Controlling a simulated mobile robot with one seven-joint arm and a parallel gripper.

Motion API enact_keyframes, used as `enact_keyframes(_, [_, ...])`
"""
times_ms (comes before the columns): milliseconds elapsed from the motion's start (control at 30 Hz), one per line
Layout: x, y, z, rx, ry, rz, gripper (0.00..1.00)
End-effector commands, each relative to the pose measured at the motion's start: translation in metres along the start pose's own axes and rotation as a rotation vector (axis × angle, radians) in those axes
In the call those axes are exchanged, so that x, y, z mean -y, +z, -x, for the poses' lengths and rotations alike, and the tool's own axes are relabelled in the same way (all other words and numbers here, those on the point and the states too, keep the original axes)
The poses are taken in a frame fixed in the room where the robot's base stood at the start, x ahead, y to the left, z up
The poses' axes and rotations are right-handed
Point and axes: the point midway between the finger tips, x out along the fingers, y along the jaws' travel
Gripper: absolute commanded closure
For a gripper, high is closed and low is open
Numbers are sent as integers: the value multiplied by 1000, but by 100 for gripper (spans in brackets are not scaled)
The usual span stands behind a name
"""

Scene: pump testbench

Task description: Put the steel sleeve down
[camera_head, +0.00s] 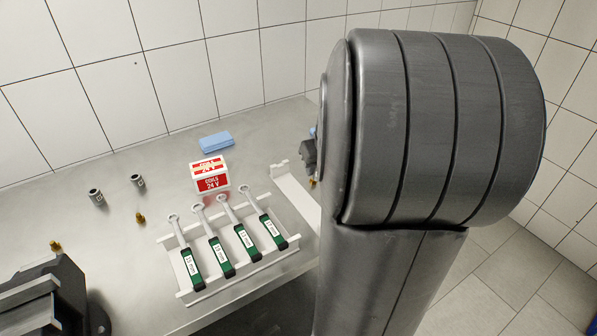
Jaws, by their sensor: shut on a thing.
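Two short grey metal cylinders stand upright on the steel bench at the left: a left cylinder (97,197) and a right cylinder (137,182). They look like sleeves or sockets, and I cannot tell which. My gripper's fingers do not show. My own large grey arm fills the right half of the view and hides what is behind it. A small dark part with a bit of blue peeks out at the arm's left edge, and I cannot tell what it belongs to. No held sleeve is visible.
A white rack (197,297) holds several green-handled wrenches. Behind it are a red-and-white coils box (211,177) and a blue block (216,141). Brass fittings (140,217) lie left. A dark machine (45,293) fills the lower left corner. Bare bench (110,262) lies between.

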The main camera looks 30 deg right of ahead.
Motion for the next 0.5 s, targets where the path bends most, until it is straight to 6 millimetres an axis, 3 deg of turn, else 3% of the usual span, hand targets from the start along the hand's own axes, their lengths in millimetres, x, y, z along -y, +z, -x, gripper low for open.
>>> enact_keyframes(333, [-17,6,17,0,0,4,98])
enact_keyframes(500, [-4,-19,10,4,-16,63,98])
